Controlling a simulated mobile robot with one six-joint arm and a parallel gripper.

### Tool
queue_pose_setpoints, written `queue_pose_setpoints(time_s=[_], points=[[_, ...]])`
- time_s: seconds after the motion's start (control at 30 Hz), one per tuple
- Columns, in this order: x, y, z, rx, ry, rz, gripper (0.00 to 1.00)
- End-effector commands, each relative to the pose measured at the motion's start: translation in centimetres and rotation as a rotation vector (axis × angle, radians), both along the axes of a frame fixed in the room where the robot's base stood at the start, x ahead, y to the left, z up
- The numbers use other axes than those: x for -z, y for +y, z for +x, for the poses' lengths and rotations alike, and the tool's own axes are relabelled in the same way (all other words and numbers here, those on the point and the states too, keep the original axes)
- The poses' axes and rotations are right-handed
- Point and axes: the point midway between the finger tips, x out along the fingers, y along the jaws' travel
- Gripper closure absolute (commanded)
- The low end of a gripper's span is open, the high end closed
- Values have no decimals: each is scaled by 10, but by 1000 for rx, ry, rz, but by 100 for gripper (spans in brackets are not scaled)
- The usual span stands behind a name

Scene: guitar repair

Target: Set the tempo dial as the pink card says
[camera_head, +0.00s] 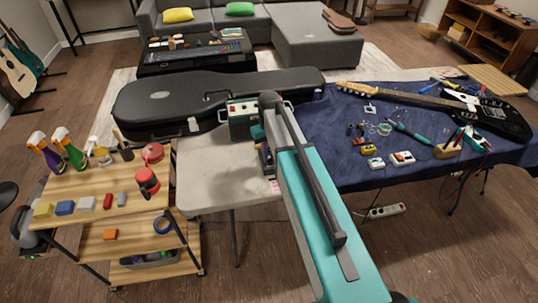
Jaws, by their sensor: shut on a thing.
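A small dark-green box with a pale control face and red marks (241,112) stands on the light table, in front of the black guitar case. My gripper (258,133) is at the box's lower right side, shut on what seems to be the tempo dial. The dial itself is hidden behind the jaws and my arm, so its setting cannot be read. The pink card (275,186) lies near the light table's front edge, partly covered by my teal arm. Its writing is too small to read.
The black guitar case (170,98) lies behind the box. A blue-covered table (350,180) with a dark guitar (490,115), pedals and tools is at right. A wooden cart (100,195) with spray bottles is at left. The light table's left front (205,180) is clear.

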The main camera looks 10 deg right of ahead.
Motion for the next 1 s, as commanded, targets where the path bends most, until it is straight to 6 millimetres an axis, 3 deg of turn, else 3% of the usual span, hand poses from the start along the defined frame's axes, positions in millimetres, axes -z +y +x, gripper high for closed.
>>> queue_pose_setpoints(time_s=[0.57, 0.6, 0.7, 1.0], points=[[-1, 0, 0, -47, -1, 1, 100], [-1, 0, 0, -47, -1, 1, 81], [0, 0, 0, -47, -1, 1, 65], [0, 0, 0, -46, 0, 1, 65]])
